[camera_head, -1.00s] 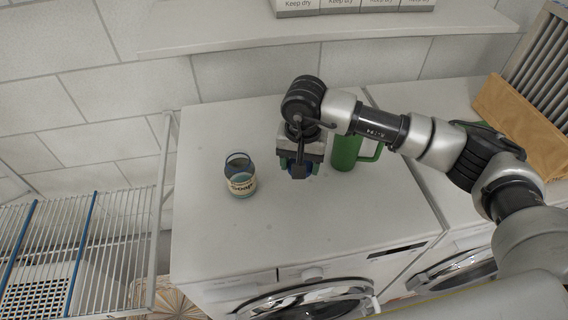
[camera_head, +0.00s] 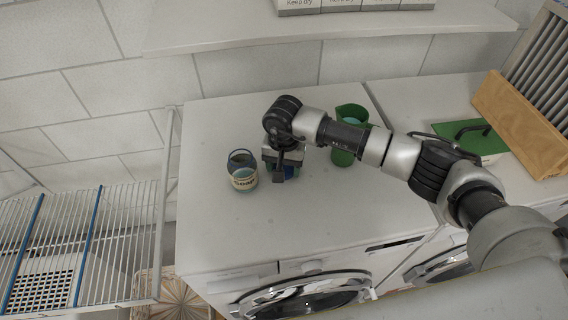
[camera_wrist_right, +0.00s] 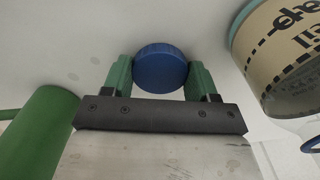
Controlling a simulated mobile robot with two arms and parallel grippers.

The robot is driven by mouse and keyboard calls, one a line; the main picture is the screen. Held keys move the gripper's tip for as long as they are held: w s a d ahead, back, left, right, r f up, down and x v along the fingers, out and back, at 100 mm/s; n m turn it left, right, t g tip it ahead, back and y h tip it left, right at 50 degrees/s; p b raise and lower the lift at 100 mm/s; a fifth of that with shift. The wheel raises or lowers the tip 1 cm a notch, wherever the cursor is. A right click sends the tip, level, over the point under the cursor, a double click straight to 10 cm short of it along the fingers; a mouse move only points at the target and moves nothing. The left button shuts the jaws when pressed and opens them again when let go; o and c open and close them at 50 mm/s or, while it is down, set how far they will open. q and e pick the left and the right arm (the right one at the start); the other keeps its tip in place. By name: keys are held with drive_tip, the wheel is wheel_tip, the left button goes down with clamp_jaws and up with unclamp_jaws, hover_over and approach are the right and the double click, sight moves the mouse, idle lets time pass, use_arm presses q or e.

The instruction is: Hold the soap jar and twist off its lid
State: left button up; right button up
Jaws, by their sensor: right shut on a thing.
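The soap jar (camera_head: 243,178) is a clear jar with blue-green contents and a cream label. It stands upright on the white machine top, its mouth open, and its label also shows in the right wrist view (camera_wrist_right: 285,50). My right gripper (camera_head: 281,172) is just right of the jar, apart from it. Its green fingers are shut on the round blue lid (camera_wrist_right: 160,68), which is off the jar. I cannot tell whether the lid touches the top. My left gripper is not in view.
A green pitcher (camera_head: 346,150) stands right of my right gripper. The white machine top (camera_head: 235,235) is clear in front. A wire rack (camera_head: 80,230) is at the left. A wooden-framed panel (camera_head: 530,120) and a green item (camera_head: 462,138) are at the far right.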

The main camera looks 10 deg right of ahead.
drive_tip(key=shift+f, duration=0.2)
drive_tip(key=o, duration=1)
